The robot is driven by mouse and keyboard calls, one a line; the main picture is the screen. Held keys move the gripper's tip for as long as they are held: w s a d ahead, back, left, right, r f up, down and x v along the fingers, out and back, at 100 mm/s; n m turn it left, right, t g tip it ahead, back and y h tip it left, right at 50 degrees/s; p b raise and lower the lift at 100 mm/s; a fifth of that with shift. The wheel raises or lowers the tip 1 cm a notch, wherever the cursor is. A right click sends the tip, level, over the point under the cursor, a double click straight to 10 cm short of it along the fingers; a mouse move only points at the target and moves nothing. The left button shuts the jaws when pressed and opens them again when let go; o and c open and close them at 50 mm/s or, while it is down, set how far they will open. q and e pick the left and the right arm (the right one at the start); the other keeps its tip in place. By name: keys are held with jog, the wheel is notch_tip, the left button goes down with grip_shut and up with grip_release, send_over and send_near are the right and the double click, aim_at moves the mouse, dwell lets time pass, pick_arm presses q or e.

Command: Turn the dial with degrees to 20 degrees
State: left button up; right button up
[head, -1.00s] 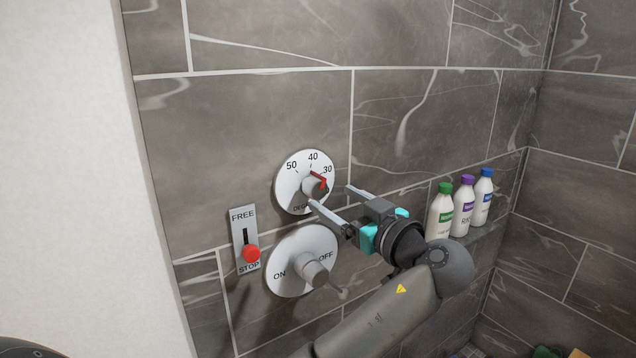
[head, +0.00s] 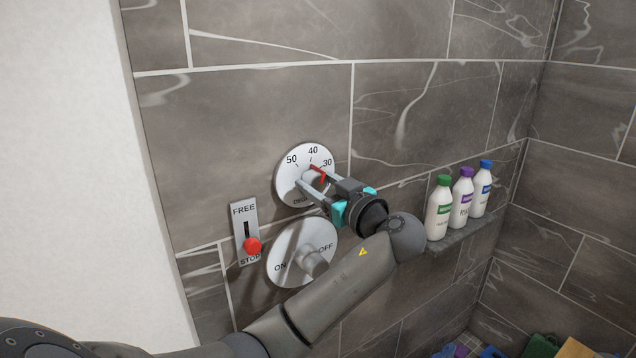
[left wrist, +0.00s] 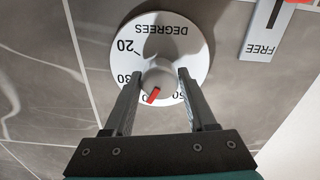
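The degree dial (head: 287,186) is a round white plate on the tiled wall with 50, 40 and 30 visible; it also shows in the left wrist view (left wrist: 191,49), upside down, with 20 readable. Its grey knob (left wrist: 159,74) has a red pointer (left wrist: 154,96), directed at about the 40 mark, which is partly hidden. My left gripper (head: 310,176) is at the dial; in the left wrist view its fingers (left wrist: 158,74) are open, one on each side of the knob, with small gaps visible. My right gripper is not in view.
Just below is the ON/OFF dial (head: 287,262) with its own knob, close under my left arm. A FREE/STOP plate (head: 237,215) with a red slider (head: 252,245) is at left. Several bottles (head: 438,213) stand on a ledge (head: 460,233) at right.

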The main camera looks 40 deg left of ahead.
pick_arm(q)
grip_shut()
jog(key=shift+m, duration=0.3)
jog(key=m+p, duration=0.1)
jog(key=m, duration=0.2)
jog(key=m+p, duration=0.2)
jog(key=m, duration=0.3)
jog(key=shift+w, duration=0.1)
jog(key=m+p, duration=0.4)
jog(key=m, duration=0.2)
jog(key=m+p, duration=0.1)
jog(key=m, duration=0.1)
jog(key=shift+m, duration=0.3)
jog(key=shift+f+m+p, duration=0.1)
jog(key=shift+m+p, duration=0.3)
jog(key=shift+m, duration=0.6)
